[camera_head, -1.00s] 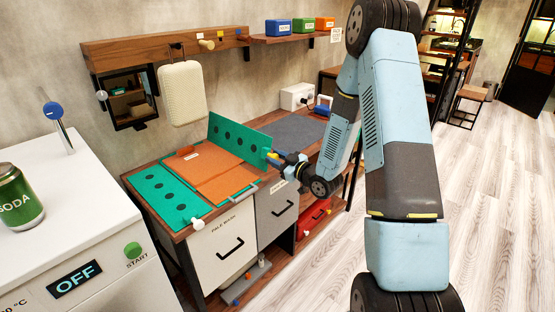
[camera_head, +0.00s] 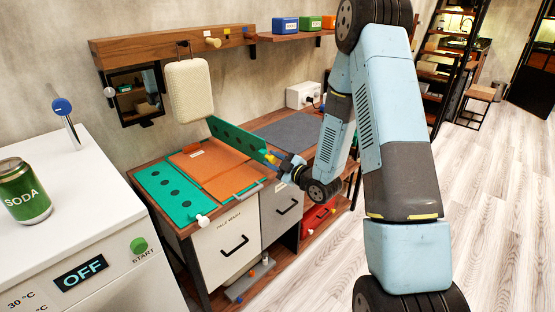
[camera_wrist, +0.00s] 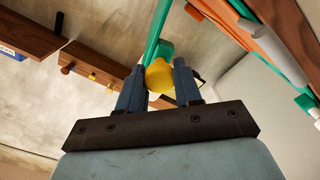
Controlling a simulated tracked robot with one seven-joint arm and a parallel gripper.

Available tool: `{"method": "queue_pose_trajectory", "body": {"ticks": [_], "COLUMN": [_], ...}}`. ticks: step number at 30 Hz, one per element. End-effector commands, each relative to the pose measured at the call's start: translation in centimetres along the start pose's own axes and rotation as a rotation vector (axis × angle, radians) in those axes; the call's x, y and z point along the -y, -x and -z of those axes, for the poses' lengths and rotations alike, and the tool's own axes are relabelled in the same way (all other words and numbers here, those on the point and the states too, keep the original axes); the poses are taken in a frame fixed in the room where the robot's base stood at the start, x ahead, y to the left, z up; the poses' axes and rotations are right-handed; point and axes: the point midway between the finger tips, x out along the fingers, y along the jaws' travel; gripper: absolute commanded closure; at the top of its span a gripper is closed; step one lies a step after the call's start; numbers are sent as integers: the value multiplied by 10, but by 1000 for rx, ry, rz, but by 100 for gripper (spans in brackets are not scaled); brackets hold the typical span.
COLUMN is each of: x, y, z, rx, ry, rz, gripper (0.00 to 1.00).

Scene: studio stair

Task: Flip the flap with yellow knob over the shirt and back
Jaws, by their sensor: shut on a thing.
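The green flap with dark holes (camera_head: 238,139) stands tilted up along the right side of the folding board. Its yellow knob (camera_wrist: 159,76) sits between the fingers of my gripper (camera_wrist: 160,85) in the wrist view, and my gripper is shut on it. In the head view my gripper (camera_head: 277,160) is at the flap's near end. The orange shirt (camera_head: 215,170) lies flat in the middle of the board. The other green flap (camera_head: 172,193) lies flat on the left, with a white knob (camera_head: 203,220) at its near corner.
A cream padded bag (camera_head: 188,92) hangs from the wall rail above the board. A grey mat (camera_head: 291,131) and a white box (camera_head: 303,95) are right of the flap. A white machine with a soda can (camera_head: 24,192) stands at left.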

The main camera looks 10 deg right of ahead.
Motion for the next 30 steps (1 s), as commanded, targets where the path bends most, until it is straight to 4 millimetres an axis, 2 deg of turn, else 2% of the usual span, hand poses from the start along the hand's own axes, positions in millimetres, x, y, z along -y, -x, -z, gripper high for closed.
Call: {"method": "queue_pose_trajectory", "body": {"ticks": [12, 22, 30], "x": [6, 23, 24], "y": [1, 2, 2], "z": [0, 5, 6], "rx": [8, 10, 10], "ry": [59, 290, 320], "rz": [4, 6, 4], "gripper": [90, 91, 90]}}
